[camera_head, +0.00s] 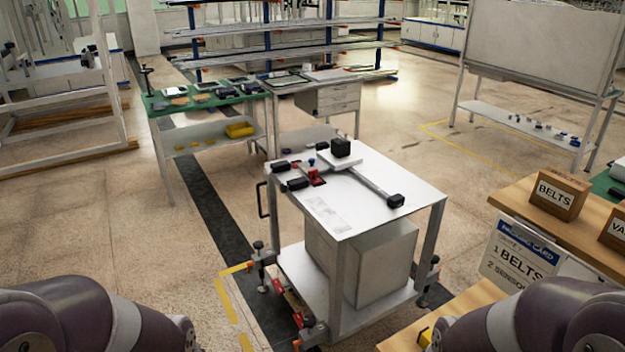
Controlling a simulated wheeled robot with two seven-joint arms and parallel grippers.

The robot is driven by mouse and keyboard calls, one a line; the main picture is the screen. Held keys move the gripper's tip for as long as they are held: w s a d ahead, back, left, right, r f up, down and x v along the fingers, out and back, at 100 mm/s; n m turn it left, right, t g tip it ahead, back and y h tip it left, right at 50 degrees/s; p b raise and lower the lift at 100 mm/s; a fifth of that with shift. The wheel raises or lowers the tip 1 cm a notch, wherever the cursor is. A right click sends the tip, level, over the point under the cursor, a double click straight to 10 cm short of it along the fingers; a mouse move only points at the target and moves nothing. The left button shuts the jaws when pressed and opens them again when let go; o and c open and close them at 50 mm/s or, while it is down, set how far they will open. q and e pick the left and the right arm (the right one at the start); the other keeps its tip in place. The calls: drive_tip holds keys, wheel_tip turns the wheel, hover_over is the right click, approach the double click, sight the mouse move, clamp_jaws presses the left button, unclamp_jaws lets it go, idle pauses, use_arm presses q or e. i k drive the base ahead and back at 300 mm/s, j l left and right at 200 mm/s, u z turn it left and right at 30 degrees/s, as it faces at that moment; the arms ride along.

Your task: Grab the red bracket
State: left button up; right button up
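A small red bracket-like part (317,178) lies on the white top of a wheeled cart (370,205), toward its left side. Small black blocks sit close to it, and a small blue piece is just behind it. Its exact shape is too small to tell. Parts of my two arms show in the bottom left and bottom right corners, well short of the cart. Neither gripper is in view.
A black cube (341,147) and a bar with a black end (395,201) are on the cart. A wooden table (510,195) with a BELTS box (558,195) stands right. A green-topped bench (235,97) stands behind left. Floor left of the cart is clear.

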sight(312, 174)
drive_tip(key=z, duration=0.85)
drive_tip(key=i+j+z, duration=0.15)
drive_tip(key=j+z, duration=0.25)
drive_tip(key=i+j+z, duration=0.1)
drive_tip(key=j+z, duration=1.15)
drive_tip(key=j, duration=0.5)
drive_tip(key=k+j+z, duration=0.15)
drive_tip(key=j, duration=0.9)
drive_tip(key=k+j+z, duration=0.15)
drive_tip(key=j, duration=0.35)
drive_tip(key=k+j, duration=0.15)
drive_tip(key=j, duration=0.35)
drive_tip(key=k+j+z, duration=0.1)
drive_tip(key=j, duration=0.4)
drive_tip(key=k+j+z, duration=0.1)
drive_tip(key=j, duration=0.35)
drive_tip(key=k+j, duration=0.2)
drive_tip(key=j, duration=0.3)
drive_tip(key=z, duration=0.05)
